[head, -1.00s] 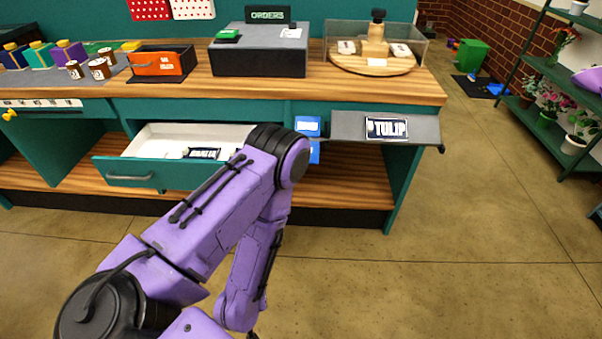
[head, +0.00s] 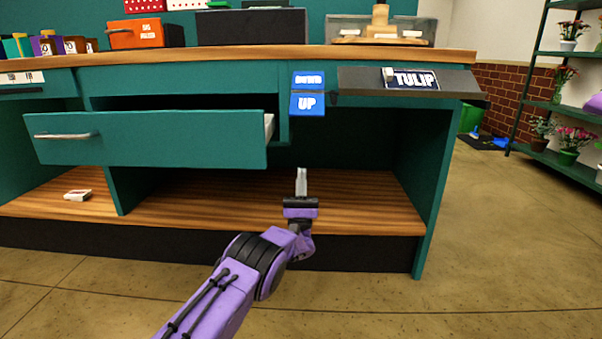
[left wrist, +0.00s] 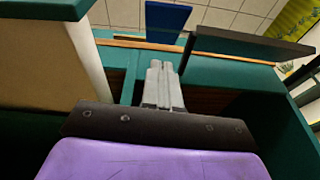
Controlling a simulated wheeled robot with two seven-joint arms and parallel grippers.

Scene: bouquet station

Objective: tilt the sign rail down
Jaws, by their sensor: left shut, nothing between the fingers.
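The sign rail (head: 360,82) is a dark grey panel on the counter front at the upper right, with a TULIP card (head: 412,79) on it. Its face leans back and shows from above. Left of it are two blue plates, one marked DOWN (head: 308,80) and one below marked UP (head: 308,104). My left gripper (head: 301,172) is shut and empty, pointing up below the blue plates, apart from them and the rail. In the left wrist view the shut fingers (left wrist: 160,68) point towards a blue plate (left wrist: 168,20) and the rail's dark underside (left wrist: 250,44). My right gripper is out of view.
An open teal drawer (head: 150,138) sticks out left of my gripper. A wooden lower shelf (head: 370,200) lies beneath it. The counter top (head: 250,56) overhangs above. A small white object (head: 77,195) lies on the shelf at left.

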